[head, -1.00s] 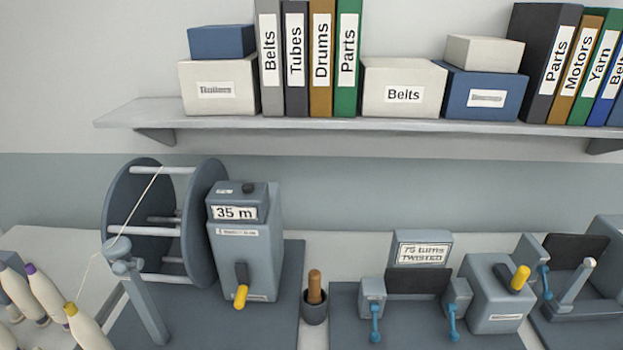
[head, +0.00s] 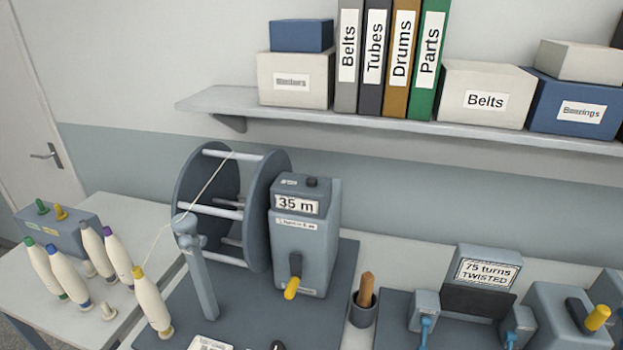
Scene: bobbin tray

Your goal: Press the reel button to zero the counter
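The reel (head: 266,210) stands on a dark base plate, with a pale thread running to it over a guide post (head: 197,262). Its grey counter box (head: 306,242) is on its right, and the display (head: 297,204) reads "35 m". A dark round button (head: 312,181) sits on top of the box. A crank with a yellow handle (head: 291,288) hangs at the box's front. Neither of my grippers shows in the head view.
Several bobbins (head: 96,250) stand on the left table near a box with green and yellow knobs (head: 58,229). A cup with a wooden handle (head: 363,314) is right of the reel. A "75 turns TWISTED" device (head: 487,271) stands farther right. A loaded shelf (head: 398,128) hangs above.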

